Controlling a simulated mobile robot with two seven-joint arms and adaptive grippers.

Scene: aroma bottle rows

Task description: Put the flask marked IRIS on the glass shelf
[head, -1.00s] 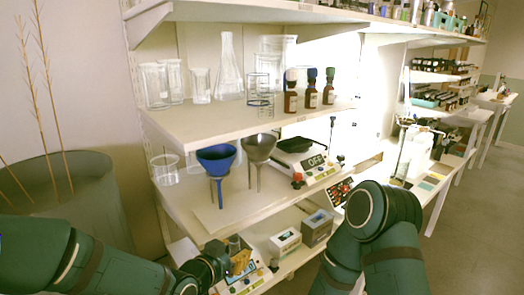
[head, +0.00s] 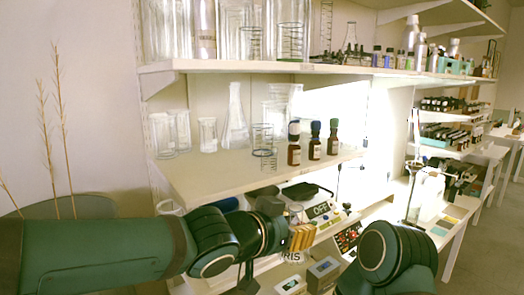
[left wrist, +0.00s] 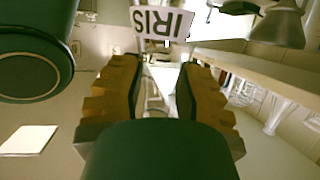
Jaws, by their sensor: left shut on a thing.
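My left gripper (head: 302,238) is shut on the flask marked IRIS (head: 292,257), in front of the lower shelf level. In the head view only part of its label shows below the orange fingers. In the left wrist view the IRIS label (left wrist: 161,23) shows upside down beyond the fingertips (left wrist: 160,62); the flask's clear body is hard to make out. The middle shelf (head: 215,182) holds clear glassware: beakers (head: 170,133), a tall conical flask (head: 236,118) and a wire-like rack (head: 262,145). My right gripper is out of view; only my right arm shows.
Three brown bottles with blue, dark and green caps (head: 315,145) stand right on the middle shelf. The upper shelf (head: 290,67) carries more glassware. A scale (head: 318,210) is below. The middle shelf's front left is bare.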

